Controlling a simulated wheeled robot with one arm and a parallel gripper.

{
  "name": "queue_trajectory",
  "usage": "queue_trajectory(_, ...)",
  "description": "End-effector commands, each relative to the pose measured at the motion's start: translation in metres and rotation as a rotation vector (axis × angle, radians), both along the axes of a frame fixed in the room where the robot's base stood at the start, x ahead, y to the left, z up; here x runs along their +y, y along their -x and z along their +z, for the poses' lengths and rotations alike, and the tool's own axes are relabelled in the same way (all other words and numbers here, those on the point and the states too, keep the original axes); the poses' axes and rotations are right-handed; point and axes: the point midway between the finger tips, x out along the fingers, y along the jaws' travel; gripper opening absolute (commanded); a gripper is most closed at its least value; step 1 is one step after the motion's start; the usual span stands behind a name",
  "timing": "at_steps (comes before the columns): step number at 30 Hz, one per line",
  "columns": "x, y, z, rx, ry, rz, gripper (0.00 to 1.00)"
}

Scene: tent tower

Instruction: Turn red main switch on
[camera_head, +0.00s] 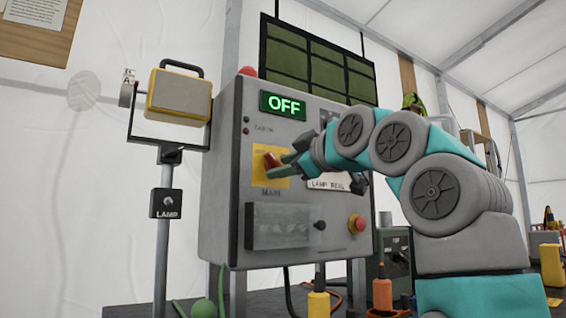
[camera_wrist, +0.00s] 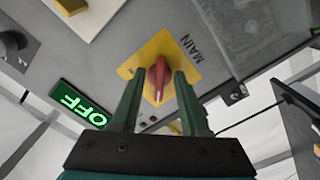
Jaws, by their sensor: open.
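The red main switch (camera_head: 272,161) is a knob on a yellow plate (camera_head: 262,178) marked MAIN, on the front of a grey control box (camera_head: 221,190). In the wrist view the red knob (camera_wrist: 158,76) lies between the two green fingers of my gripper (camera_wrist: 157,85), one finger on each side. My gripper (camera_head: 290,164) is open around the knob; I cannot tell whether a finger touches it. A display (camera_head: 283,106) on the box reads OFF in green; it also shows in the wrist view (camera_wrist: 80,103).
A clear cover (camera_head: 283,224) juts out below the switch. A lamp (camera_head: 178,95) on a stand with a LAMP switch box (camera_head: 166,203) stands at left. Cables and connectors lie below.

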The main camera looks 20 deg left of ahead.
Motion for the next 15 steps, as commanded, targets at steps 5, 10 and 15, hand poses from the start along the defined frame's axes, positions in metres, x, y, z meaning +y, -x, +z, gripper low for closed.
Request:
queue_trajectory(5, 0.0034, -0.0027, -0.0003, -0.001, 0.001, 0.0, 0.45)
queue_trajectory(10, 0.0031, -0.0027, -0.0004, 0.0, 0.0, 0.0, 0.39)
queue_trajectory(15, 0.0031, -0.0027, -0.0006, 0.0, 0.0, 0.0, 0.2)
